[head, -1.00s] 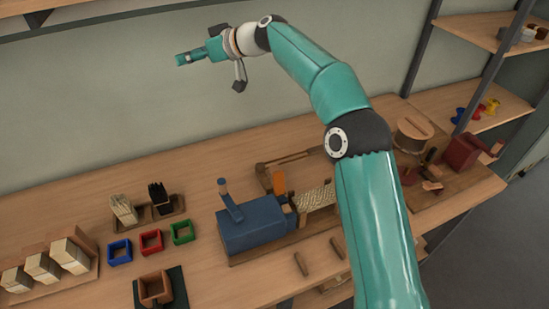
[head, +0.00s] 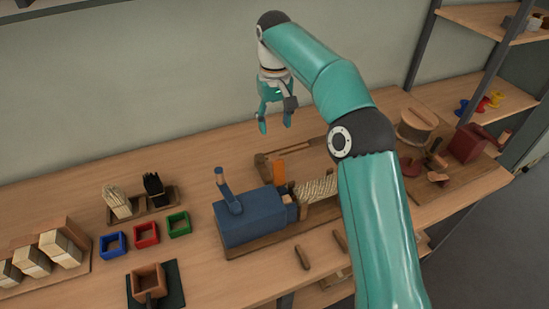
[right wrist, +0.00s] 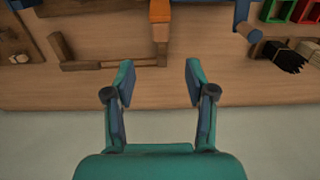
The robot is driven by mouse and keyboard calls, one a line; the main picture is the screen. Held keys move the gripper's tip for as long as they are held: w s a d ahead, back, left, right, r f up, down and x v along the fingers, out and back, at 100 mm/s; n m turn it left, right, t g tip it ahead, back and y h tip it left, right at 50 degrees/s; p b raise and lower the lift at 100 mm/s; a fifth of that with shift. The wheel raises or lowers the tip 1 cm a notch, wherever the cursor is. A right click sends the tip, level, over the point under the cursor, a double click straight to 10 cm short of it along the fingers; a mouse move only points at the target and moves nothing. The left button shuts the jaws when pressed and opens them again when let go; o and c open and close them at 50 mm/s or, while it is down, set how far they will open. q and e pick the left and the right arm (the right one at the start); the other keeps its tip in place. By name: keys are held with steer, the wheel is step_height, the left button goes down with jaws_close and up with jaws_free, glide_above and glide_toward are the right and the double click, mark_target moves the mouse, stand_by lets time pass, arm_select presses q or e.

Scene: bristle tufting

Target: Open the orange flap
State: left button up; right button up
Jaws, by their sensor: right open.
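The orange flap (head: 280,170) stands upright at the back of the blue machine (head: 247,215), beside its right end. In the right wrist view the flap (right wrist: 160,12) shows at the top edge, near the middle. My right gripper (head: 274,126) hangs above the back of the bench, up and slightly left of the flap, with its fingers pointing down. It is open and empty. My left gripper is not in view.
A wooden frame (head: 262,163) lies by the flap. A cord-like strip (head: 318,187) runs right from the machine. The machine's blue lever (head: 228,190) stands up at left. Red (head: 146,235), blue and green square trays and bristle bundles (head: 117,203) stand further left.

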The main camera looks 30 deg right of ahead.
mark_target(274, 156)
step_height(274, 156, down, 11)
steer(key=shift+f+b, duration=0.15)
steer(key=shift+b, duration=0.3)
steer(key=shift+c, duration=0.3)
jaws_close()
